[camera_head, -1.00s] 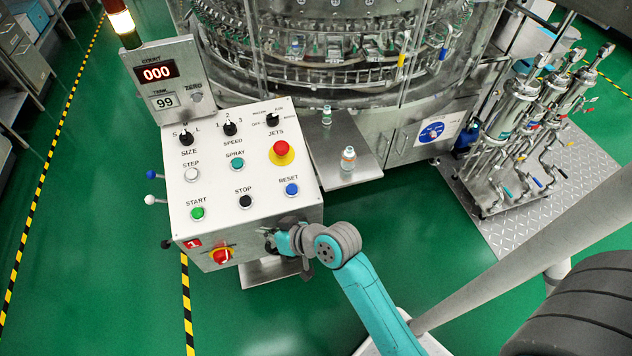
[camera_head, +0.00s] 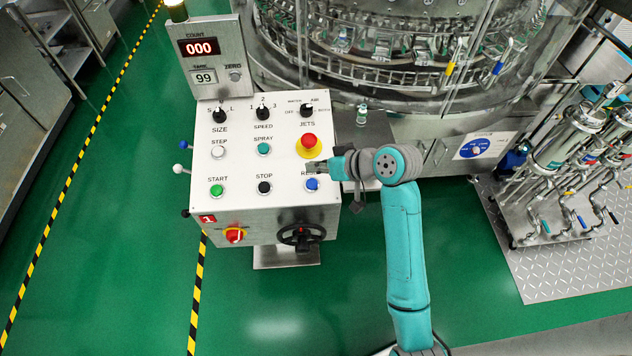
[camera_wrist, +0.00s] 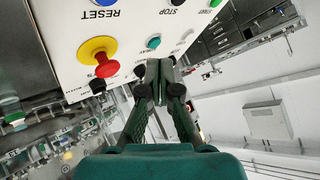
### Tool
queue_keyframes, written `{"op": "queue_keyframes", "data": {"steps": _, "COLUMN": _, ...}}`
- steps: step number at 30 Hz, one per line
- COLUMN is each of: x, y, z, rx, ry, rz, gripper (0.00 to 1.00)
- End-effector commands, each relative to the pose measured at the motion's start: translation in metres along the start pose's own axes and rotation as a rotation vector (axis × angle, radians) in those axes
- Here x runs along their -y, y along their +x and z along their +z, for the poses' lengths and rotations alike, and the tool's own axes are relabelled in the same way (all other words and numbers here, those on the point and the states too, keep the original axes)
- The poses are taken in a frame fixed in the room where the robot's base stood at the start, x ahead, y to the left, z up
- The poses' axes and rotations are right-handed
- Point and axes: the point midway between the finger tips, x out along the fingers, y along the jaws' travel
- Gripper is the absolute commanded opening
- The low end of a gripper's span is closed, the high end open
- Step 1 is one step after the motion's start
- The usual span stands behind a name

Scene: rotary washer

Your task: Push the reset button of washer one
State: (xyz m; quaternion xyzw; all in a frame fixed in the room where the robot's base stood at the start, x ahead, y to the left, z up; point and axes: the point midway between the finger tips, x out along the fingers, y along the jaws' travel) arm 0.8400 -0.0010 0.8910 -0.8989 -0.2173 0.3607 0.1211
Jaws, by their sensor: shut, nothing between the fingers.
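The blue reset button (camera_head: 311,184) sits at the lower right of the white panel (camera_head: 236,156) marked with a red 1 label (camera_head: 207,219). Its RESET lettering is partly hidden by my gripper (camera_head: 316,168). In the head view my gripper is just above the button in the picture, over the panel's right edge; whether it touches the panel I cannot tell. In the wrist view the reset button (camera_wrist: 106,3) is at the top edge, upside down, and my gripper (camera_wrist: 160,66) is shut and empty, with its fingertips away from the button.
A red mushroom button on a yellow base (camera_head: 308,144) stands up close to my gripper. A small green button (camera_head: 264,149), black stop button (camera_head: 264,187) and green start button (camera_head: 216,191) share the panel. A black handwheel (camera_head: 302,235) is on the front face.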

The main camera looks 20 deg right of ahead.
Motion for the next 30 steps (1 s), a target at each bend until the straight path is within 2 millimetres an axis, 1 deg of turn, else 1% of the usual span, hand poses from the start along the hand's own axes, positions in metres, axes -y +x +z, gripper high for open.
{"op": "queue_keyframes", "data": {"steps": 8, "x": -0.003, "y": 0.004, "z": 0.004, "rx": 0.001, "ry": 0.001, "rz": 0.0, "gripper": 0.0}}
{"op": "queue_keyframes", "data": {"steps": 11, "x": -0.008, "y": 0.011, "z": 0.008, "rx": 0.001, "ry": 0.003, "rz": 0.0, "gripper": 0.0}}
{"op": "queue_keyframes", "data": {"steps": 24, "x": -0.035, "y": 0.048, "z": 0.035, "rx": 0.001, "ry": 0.002, "rz": 0.0, "gripper": 0.0}}
{"op": "queue_keyframes", "data": {"steps": 30, "x": -0.042, "y": 0.058, "z": 0.043, "rx": 0.0, "ry": 0.001, "rz": 0.0, "gripper": 0.0}}
